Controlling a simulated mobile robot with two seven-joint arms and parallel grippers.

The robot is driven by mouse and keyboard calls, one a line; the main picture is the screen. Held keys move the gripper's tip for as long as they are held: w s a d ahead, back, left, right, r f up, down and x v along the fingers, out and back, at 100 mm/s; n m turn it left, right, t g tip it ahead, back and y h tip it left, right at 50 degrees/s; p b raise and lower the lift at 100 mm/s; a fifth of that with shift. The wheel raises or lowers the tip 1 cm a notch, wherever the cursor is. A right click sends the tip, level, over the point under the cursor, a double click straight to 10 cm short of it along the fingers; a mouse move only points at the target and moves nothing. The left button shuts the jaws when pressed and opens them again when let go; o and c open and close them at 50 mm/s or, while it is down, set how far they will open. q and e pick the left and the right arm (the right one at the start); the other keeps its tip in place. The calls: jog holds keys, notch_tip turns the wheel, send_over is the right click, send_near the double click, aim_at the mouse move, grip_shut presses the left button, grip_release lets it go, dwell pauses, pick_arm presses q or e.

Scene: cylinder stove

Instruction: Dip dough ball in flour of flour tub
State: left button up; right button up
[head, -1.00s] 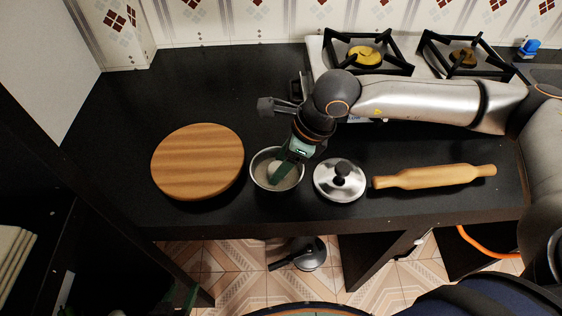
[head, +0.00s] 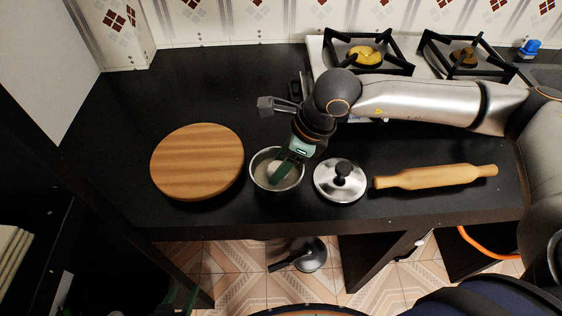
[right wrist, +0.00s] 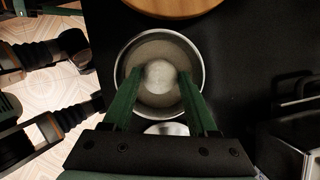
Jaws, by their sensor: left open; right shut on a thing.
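The flour tub (head: 254,182) is a round metal bowl with pale flour inside, right of the wooden board; it also shows in the right wrist view (right wrist: 201,72). My right gripper (head: 279,173) reaches down into the tub. Its green fingers are shut on the dough ball (right wrist: 160,73), a pale round lump over the flour, within the tub's rim. In the head view the fingers partly hide the ball; whether it touches the flour I cannot tell. My left gripper (head: 187,298) is open, only partly in view at the bottom left, below the counter and away from the tub.
A round wooden board (head: 197,160) lies left of the tub. A metal lid (head: 328,184) lies close on its right, then a rolling pin (head: 435,177). A stove (head: 400,62) with black grates is at the back. The back-left counter is clear.

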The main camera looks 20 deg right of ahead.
jog(key=shift+s+f, duration=0.15)
notch_tip(320, 180, up, 7)
jog(key=p, duration=0.3)
dwell(0.7)
dwell(0.6)
jog(key=shift+d+p, duration=0.1)
jog(key=shift+p, duration=0.2)
